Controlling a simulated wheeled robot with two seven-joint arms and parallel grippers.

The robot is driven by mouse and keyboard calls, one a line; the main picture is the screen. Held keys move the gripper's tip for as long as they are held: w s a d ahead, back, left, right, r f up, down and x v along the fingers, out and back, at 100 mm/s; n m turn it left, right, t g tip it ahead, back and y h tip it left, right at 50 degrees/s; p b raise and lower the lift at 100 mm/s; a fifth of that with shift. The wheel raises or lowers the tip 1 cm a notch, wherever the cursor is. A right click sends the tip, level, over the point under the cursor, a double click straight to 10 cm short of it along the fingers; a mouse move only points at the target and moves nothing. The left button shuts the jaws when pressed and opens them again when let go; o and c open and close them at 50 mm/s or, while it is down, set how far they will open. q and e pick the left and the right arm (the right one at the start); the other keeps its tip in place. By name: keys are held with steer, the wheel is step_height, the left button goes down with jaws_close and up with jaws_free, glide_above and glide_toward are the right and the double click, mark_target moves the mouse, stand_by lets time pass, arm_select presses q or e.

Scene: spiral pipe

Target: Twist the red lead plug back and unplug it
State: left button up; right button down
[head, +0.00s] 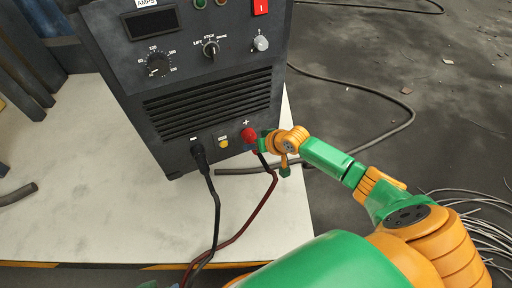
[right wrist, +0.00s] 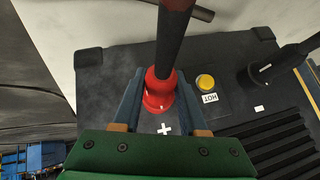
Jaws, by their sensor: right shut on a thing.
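The red lead plug (head: 248,134) sits at the socket under the plus mark, low on the front of the dark welding machine (head: 130,75). In the right wrist view the red plug (right wrist: 158,92) has a black sleeve running up from it, and its base meets the panel. My right gripper (head: 258,145) is at the plug from the right. In the right wrist view its blue fingers (right wrist: 161,95) stand on either side of the red part, shut on it. The plug's turn angle cannot be told. My left gripper is not in view.
A black plug (head: 199,155) sits at the minus socket, with a yellow button (head: 223,143) between the two. Red and black leads (head: 217,205) hang over the pale table (head: 100,215). Loose cables (head: 480,225) lie on the floor at right.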

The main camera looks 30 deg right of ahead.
mark_target(262, 158)
steer(key=shift+r+n+h+p, duration=0.15)
steer(key=shift+n+h+p, duration=0.35)
steer(key=shift+h+p, duration=0.85)
steer(key=shift+a+h+p, duration=0.1)
steer(key=shift+h+p, duration=0.25)
steer(key=shift+p, duration=0.4)
steer(key=shift+a+f+n+h, duration=0.1)
steer(key=shift+f+n+h, duration=0.1)
steer(key=shift+n+h, duration=0.5)
steer(key=shift+f+n+h+b, duration=0.1)
steer(key=shift+n+h+b, duration=0.2)
steer(key=shift+h+b, duration=0.6)
steer(key=shift+d+n+h+b, duration=0.2)
steer(key=shift+n+h+b, duration=0.35)
steer(key=shift+h, duration=0.65)
steer(key=shift+n+t+h+b, duration=0.3)
steer(key=shift+n+h+b, duration=0.65)
steer(key=shift+h+b, duration=1.45)
steer(key=shift+s+r+y, duration=0.2)
steer(key=shift+r+y, duration=0.05)
steer(key=shift+y, duration=0.15)
steer(key=shift+s+p, duration=0.95)
steer(key=shift+s, duration=0.05)
steer(key=shift+s+a+p, duration=0.1)
steer(key=shift+s+p, duration=0.9)
steer(key=shift+s, duration=0.5)
steer(key=shift+f, duration=0.1)
